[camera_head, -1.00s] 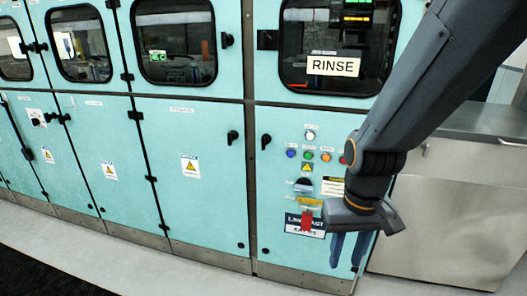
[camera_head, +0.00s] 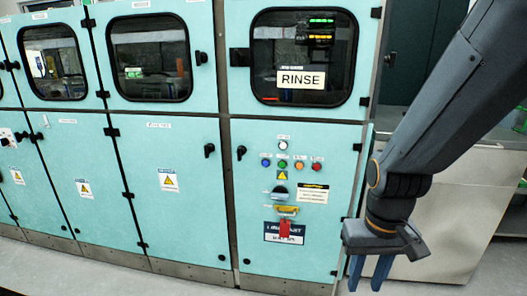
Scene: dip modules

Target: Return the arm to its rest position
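My arm comes in from the upper right of the head view. My gripper (camera_head: 370,274) hangs at its end, pointing down, at the lower right. Its two blue fingers are apart with a gap between them, and nothing shows between them. The gripper is in front of the right edge of the turquoise RINSE cabinet (camera_head: 340,190) and clear of its buttons in the picture. I cannot tell how far it is from the cabinet face.
More turquoise cabinets (camera_head: 170,215) run left. A metal counter (camera_head: 455,215) stands at right behind my arm. Grey floor shows below.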

